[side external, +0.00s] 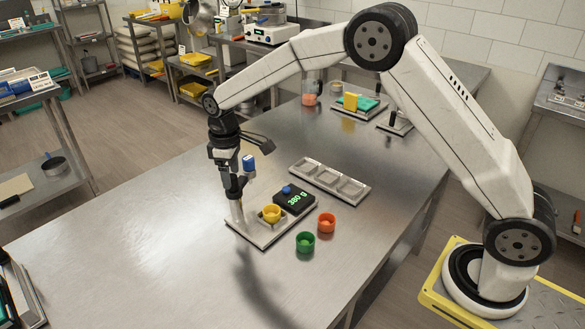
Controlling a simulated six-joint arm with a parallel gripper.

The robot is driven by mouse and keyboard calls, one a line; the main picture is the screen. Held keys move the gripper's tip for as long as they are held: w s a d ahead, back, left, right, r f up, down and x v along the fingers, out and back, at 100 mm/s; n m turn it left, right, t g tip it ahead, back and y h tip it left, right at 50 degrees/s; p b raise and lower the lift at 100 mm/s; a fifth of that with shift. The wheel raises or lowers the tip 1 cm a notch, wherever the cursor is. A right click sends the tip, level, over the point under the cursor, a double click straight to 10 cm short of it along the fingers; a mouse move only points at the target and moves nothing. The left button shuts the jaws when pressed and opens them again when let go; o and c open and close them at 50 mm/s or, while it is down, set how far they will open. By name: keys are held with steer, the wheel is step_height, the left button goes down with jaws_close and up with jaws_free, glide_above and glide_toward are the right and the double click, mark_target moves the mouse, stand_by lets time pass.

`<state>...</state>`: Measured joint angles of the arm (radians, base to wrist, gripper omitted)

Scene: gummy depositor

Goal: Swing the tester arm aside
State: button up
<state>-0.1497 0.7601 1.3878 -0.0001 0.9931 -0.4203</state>
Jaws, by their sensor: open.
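The tester stands on the steel table, with a pale flat base (262,240), a black display (294,200) reading 380 g and a light post (237,212) at its left end. A yellow cup (271,213) sits on the base beside the post. A blue piece (249,163) shows just right of my gripper, probably part of the tester arm; the rest of that arm is hidden or too small to make out. My gripper (236,193) points down at the top of the post, open. I cannot tell whether its fingers touch the post.
An orange cup (326,223) and a green cup (306,242) stand in front of the tester. A metal tray with square compartments (330,179) lies behind it. A green-and-yellow item (358,103) and a clear jar (309,92) stand farther back.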

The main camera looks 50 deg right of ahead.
mark_target(232, 176)
steer(key=shift+r, duration=3.15)
steer(key=s+d+f+m+t, duration=0.1)
steer(key=s+d+f+m, duration=0.1)
steer(key=s, duration=0.6)
steer(key=s+d+f+m, duration=0.2)
steer(key=s+d, duration=0.1)
steer(key=s, duration=0.6)
steer(key=s+d+f+m+t, duration=0.1)
steer(key=s+d+f+m, duration=0.1)
steer(key=s, duration=0.6)
steer(key=shift+s+d+m+t, duration=0.25)
steer(key=shift+d+m+t, duration=0.05)
steer(key=shift+d, duration=0.25)
